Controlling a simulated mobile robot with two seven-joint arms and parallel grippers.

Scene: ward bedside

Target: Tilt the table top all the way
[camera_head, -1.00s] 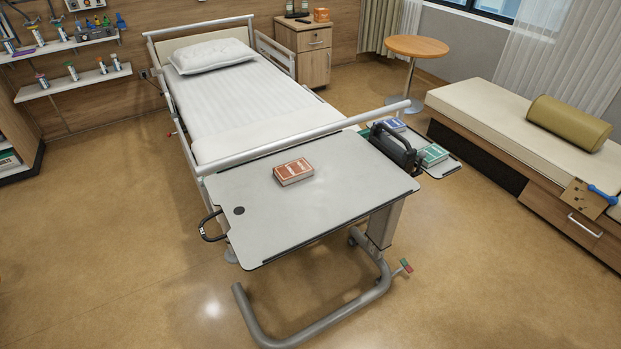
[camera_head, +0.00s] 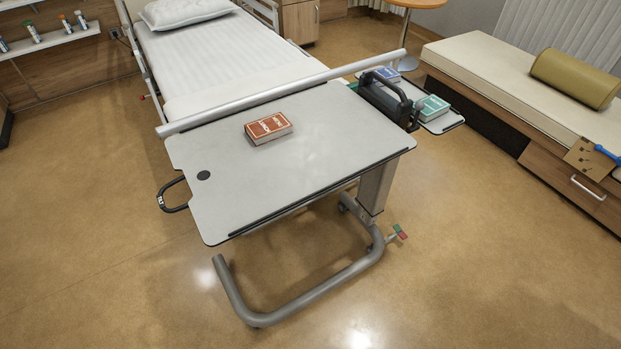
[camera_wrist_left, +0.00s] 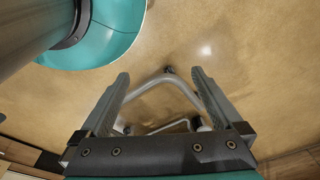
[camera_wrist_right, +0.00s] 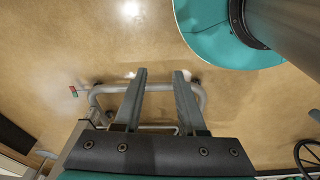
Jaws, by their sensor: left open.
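The overbed table's light grey top (camera_head: 320,165) looks flat and level in the head view, with dark strips along its near and far edges. An orange-red box or book (camera_head: 268,128) lies on it. A black loop handle (camera_head: 172,195) sticks out below its left edge. A red and green pedal piece (camera_head: 398,232) sits low by the base. My left gripper (camera_wrist_left: 160,72) is open and empty in the left wrist view, above the floor and the table's tubular frame. My right gripper (camera_wrist_right: 159,72) has its fingers apart with nothing between them. Neither gripper shows in the head view.
A side shelf (camera_head: 445,122) right of the top holds a black handled device (camera_head: 385,100), a blue box (camera_head: 385,75) and a green box (camera_head: 432,106). The bed (camera_head: 225,55) stands behind, a bench (camera_head: 520,85) at right. The near floor is clear.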

